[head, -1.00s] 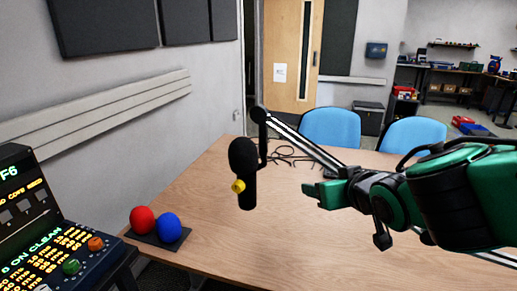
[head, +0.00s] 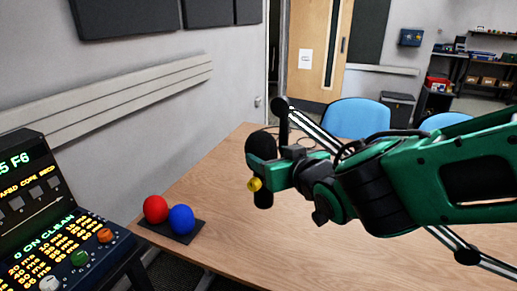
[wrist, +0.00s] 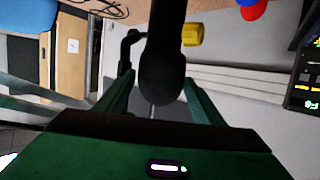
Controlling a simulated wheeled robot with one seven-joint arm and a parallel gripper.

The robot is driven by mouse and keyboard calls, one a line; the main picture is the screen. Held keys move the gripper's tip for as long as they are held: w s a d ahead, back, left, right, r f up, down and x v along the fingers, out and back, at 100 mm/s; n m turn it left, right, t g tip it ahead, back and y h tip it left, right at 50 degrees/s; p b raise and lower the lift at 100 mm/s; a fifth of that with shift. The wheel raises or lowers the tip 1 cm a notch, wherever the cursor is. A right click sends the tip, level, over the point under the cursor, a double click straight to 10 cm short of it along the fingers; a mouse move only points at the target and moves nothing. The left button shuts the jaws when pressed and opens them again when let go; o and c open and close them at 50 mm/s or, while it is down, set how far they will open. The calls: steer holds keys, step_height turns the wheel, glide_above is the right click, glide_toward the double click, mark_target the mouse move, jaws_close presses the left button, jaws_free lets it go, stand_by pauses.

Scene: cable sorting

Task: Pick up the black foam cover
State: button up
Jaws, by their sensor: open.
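The black foam cover (head: 262,146) is the rounded top of an upright microphone over the table, held by a jointed boom arm (head: 320,132). A yellow knob (head: 254,184) sticks out from the microphone body below it. My gripper (head: 258,171) is at the microphone, in front of its middle in the head view, and hides part of it. In the wrist view the foam cover (wrist: 163,82) lies between the two spread fingers of my gripper (wrist: 158,84). The fingers are open and contact cannot be told.
Red (head: 156,209) and blue (head: 181,219) balls sit on a black pad (head: 190,237) at the table's left edge. A lit control console (head: 60,225) stands at the left. Cables (head: 300,141) lie behind the microphone. The table's middle (head: 235,230) is clear.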

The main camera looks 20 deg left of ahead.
mark_target(262, 153)
steer(key=shift+x, duration=2.7)
steer(key=shift+f, duration=0.15)
steer(key=shift+s, duration=0.1)
steer(key=c, duration=0.7)
